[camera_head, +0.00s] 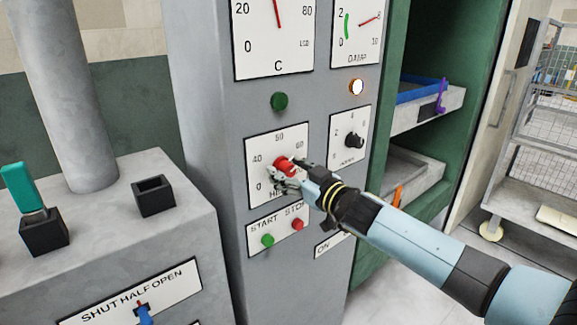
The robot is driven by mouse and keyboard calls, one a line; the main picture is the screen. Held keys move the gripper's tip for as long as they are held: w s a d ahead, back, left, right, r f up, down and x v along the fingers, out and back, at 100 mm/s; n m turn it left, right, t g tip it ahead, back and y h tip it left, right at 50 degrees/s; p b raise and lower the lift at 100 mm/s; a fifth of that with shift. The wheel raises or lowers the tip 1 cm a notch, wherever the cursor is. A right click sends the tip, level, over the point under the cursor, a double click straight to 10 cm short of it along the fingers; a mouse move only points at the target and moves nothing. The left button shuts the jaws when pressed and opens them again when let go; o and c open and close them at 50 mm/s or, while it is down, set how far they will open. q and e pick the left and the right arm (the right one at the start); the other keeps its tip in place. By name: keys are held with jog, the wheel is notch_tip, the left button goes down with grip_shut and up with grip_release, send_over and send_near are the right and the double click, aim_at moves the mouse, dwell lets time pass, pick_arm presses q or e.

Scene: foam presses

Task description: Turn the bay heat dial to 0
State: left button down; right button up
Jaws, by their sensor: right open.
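The bay heat dial is a red knob (284,166) on a white scale plate (258,146) on the grey cabinet front. The marks 0, 40, 50 and 60 show on the plate. My right gripper (284,178) is at the knob, its fingers around or just in front of its lower right side. It is open; I cannot tell whether the fingers touch the knob. The gripper covers part of the knob and the plate's lower right, so the dial's setting is hard to read. My left gripper is not in view.
A black damper knob (354,141) is close at the right. Green START (267,240) and red STOP (298,224) buttons sit just below. A grey console (100,240) with a teal lever (22,187) stands at the left. Green shelving (440,60) with trays is at the right.

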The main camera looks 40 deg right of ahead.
grip_shut()
dwell(0.4)
